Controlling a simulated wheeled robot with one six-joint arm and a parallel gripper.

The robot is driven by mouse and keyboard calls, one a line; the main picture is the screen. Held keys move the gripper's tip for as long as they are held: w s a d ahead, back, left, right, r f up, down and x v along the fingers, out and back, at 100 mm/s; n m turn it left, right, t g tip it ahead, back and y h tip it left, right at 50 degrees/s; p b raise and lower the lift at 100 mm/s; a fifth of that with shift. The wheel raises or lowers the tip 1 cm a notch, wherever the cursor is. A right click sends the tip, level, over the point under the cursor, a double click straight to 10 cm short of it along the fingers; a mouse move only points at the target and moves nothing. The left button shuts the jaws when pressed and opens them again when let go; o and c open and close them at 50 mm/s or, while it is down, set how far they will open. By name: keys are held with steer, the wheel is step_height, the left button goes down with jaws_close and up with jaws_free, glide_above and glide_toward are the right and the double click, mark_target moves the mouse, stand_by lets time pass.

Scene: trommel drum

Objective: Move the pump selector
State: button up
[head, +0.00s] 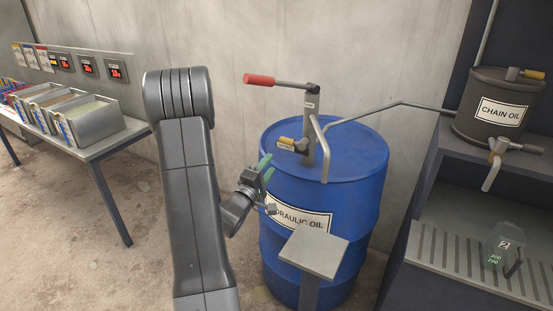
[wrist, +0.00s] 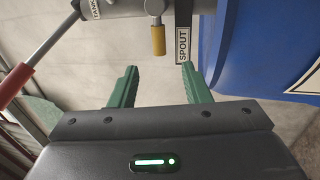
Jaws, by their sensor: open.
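The pump selector, a small yellow-handled lever (head: 287,141), sits low on the grey hand pump (head: 310,120) on top of the blue hydraulic oil drum (head: 345,155). In the wrist view the yellow selector handle (wrist: 158,40) hangs below a grey pipe, left of a SPOUT label (wrist: 183,45). My gripper (head: 265,169) is in front of the drum's left rim, below and left of the selector. Its green fingers (wrist: 159,72) are open and empty, and the handle shows beyond the gap between them.
The pump's red-gripped lever (head: 260,80) extends left above my gripper. A small grey stand (head: 314,252) is before the drum. A chain oil tank (head: 498,105) and a jug (head: 502,252) are right. A table with bins (head: 95,122) is left.

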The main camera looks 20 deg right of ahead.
mark_target(286, 140)
steer(key=shift+v, duration=1.45)
steer(key=p+x, duration=0.2)
steer(key=x, duration=1.2)
steer(key=shift+r, duration=0.1)
steer(key=shift+s, duration=0.1)
steer(key=b+v, duration=0.2)
steer(key=v, duration=1.2)
steer(key=p+x, duration=0.2)
steer(key=x, duration=1.2)
steer(key=shift+r+m+g+h+p, duration=0.2)
steer(key=shift+r+m, duration=0.1)
steer(key=shift+m, duration=0.5)
steer(key=shift+r+m+g+h+p, duration=0.1)
steer(key=shift+r+m+g+h, duration=0.15)
steer(key=shift+m, duration=0.55)
